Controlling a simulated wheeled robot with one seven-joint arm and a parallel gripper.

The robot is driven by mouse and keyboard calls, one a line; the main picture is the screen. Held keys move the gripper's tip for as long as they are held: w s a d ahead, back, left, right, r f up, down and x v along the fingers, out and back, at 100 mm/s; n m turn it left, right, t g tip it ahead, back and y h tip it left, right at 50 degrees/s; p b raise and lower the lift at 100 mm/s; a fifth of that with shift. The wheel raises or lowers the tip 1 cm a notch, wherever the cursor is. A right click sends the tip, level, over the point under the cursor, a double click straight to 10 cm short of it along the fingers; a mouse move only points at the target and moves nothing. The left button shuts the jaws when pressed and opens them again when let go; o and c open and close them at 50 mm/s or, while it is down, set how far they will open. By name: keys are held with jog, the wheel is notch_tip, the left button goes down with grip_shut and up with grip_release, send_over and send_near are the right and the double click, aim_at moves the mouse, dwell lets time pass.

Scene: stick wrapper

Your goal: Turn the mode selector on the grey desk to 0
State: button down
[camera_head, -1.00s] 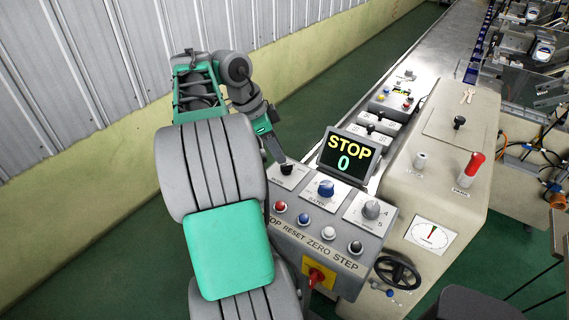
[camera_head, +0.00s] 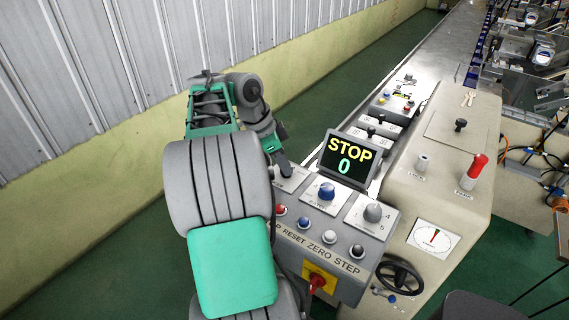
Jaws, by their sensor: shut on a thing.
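The sloped grey desk (camera_head: 300,243) carries three knobs in its upper row: a black one at the left end, a blue one (camera_head: 326,191) in the middle and a grey one (camera_head: 373,212) beside the numerals 4 and 5. My gripper (camera_head: 284,169) is at the left plate, shut on the black selector knob. The gripper hides that knob, so its pointer and setting cannot be seen. The label of its plate cannot be read. The dark display (camera_head: 349,158) behind the desk reads STOP and 0.
Red, blue, white and dark push buttons (camera_head: 304,222) line the desk's lower row. A red switch on a yellow plate (camera_head: 318,279) is on its front. A cream machine body (camera_head: 440,190) with levers, a dial and a black handwheel (camera_head: 399,278) stands to the right. Green floor lies behind.

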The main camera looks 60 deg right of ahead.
jog(key=shift+n+b, duration=0.3)
dwell(0.4)
jog(key=n+t+h+b, duration=0.1)
jog(key=n+b, duration=0.2)
jog(key=n, duration=0.1)
jog(key=shift+s+a+f+b, duration=0.1)
jog(key=shift+f+b, duration=0.05)
jog(key=shift+b, duration=0.2)
jog(key=shift+s+n+t+h+b, duration=0.15)
jog(key=shift+n+t+b, duration=0.25)
jog(key=shift+n+b, duration=0.45)
jog(key=shift+w+n+t+h+b, duration=0.15)
jog(key=shift+n+t+b, duration=0.35)
jog(key=shift+n, duration=0.55)
jog(key=shift+s, duration=0.1)
jog(key=c, duration=1.5)
grip_release()
jog(key=shift+o, duration=0.2)
jog(key=p+v, duration=0.1)
jog(key=v, duration=0.7)
jog(key=shift+p, duration=0.35)
